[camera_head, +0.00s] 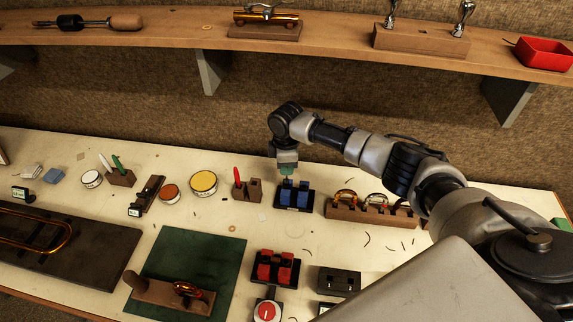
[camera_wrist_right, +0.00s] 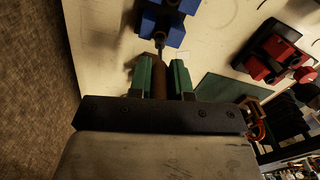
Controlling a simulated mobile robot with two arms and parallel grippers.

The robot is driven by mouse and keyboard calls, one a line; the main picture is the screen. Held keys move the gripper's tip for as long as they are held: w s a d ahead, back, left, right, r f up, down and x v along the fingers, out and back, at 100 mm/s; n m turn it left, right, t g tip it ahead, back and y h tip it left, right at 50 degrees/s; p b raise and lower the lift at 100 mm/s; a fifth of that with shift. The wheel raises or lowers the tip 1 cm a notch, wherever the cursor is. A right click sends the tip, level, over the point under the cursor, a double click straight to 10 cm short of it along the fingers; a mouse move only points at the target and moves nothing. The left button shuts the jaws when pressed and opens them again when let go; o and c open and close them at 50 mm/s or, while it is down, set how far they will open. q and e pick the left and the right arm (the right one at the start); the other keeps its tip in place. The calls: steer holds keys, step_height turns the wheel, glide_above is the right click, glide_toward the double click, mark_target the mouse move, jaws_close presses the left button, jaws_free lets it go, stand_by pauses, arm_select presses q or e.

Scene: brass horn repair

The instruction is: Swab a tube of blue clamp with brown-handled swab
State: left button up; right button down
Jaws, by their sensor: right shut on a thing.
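The blue clamp (camera_head: 294,196) stands on a dark base on the workbench, with blue blocks on it. It also shows at the top of the right wrist view (camera_wrist_right: 172,36). My right gripper (camera_head: 288,171) is just behind and above the clamp. In the right wrist view its green fingers (camera_wrist_right: 161,80) are shut on the brown handle of the swab (camera_wrist_right: 160,76). The swab's thin shaft (camera_wrist_right: 159,50) points to the blue clamp and meets its edge in the picture. Whether the tip is inside a tube is hidden. My left gripper is not in view.
Right of the clamp is a wooden rack (camera_head: 372,213) with brass loops. Left is a wooden block (camera_head: 247,189) with a red-handled tool. A red clamp (camera_head: 275,268) stands in front, beside a green mat (camera_head: 190,262). A shelf (camera_head: 345,35) runs above the bench.

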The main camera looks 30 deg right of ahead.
steer(key=shift+r+p, duration=0.9)
steer(key=shift+r, duration=1.2)
steer(key=shift+r, duration=2.15)
